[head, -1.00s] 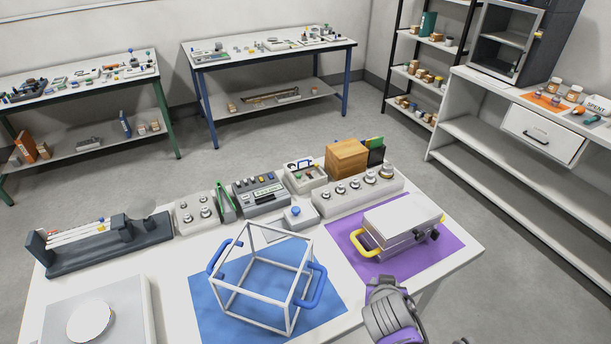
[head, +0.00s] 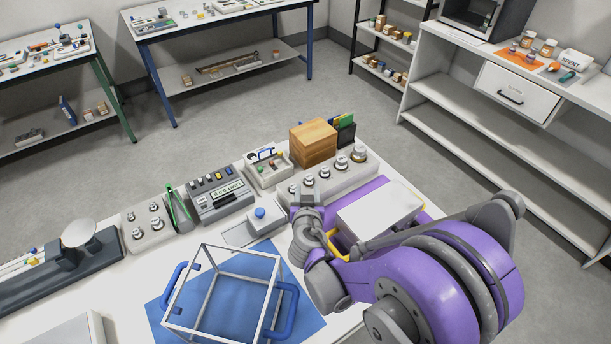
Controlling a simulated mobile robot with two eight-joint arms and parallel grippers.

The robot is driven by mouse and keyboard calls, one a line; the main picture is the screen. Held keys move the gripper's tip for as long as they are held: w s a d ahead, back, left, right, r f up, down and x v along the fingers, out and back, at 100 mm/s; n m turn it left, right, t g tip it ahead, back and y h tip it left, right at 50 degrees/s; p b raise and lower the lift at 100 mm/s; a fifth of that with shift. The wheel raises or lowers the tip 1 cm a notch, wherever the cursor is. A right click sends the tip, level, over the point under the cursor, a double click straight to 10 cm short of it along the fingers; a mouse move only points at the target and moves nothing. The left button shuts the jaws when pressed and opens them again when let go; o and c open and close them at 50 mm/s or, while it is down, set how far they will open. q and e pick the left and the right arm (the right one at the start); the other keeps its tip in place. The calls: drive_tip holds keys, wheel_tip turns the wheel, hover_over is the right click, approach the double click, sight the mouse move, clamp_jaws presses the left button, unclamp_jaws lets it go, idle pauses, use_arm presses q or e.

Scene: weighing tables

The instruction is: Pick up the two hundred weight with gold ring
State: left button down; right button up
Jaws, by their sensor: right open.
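Several silver knobbed weights stand in a row in a pale grey block (head: 345,181) on the near table. The largest weight (head: 359,154), at the block's right end, looks faintly yellowish at its rim. The other weights, such as the one beside it (head: 341,164), look plain silver. The rings and markings are too small to tell for sure. My right gripper (head: 306,198) is open at the front left of this block, by the smaller weights, and partly hides that corner. Whether it touches anything cannot be told. My left gripper is out of view.
A second block with small weights (head: 151,225) stands left of the grey control box (head: 222,200). A wooden box (head: 313,142) stands behind the row. A white wire cube frame (head: 222,298) sits on a blue mat. My right arm covers part of the purple mat and white-lidded case (head: 380,209).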

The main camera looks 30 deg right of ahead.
sight(309, 180)
drive_tip(key=x, duration=0.4)
drive_tip(key=shift+d+f, duration=0.1)
drive_tip(key=shift+d, duration=0.1)
drive_tip(key=x, duration=0.2)
drive_tip(key=f+x, duration=0.1)
drive_tip(key=x, duration=0.1)
drive_tip(key=shift+d, duration=0.15)
drive_tip(key=shift+w+d+f, duration=0.25)
drive_tip(key=shift+w, duration=0.25)
clamp_jaws()
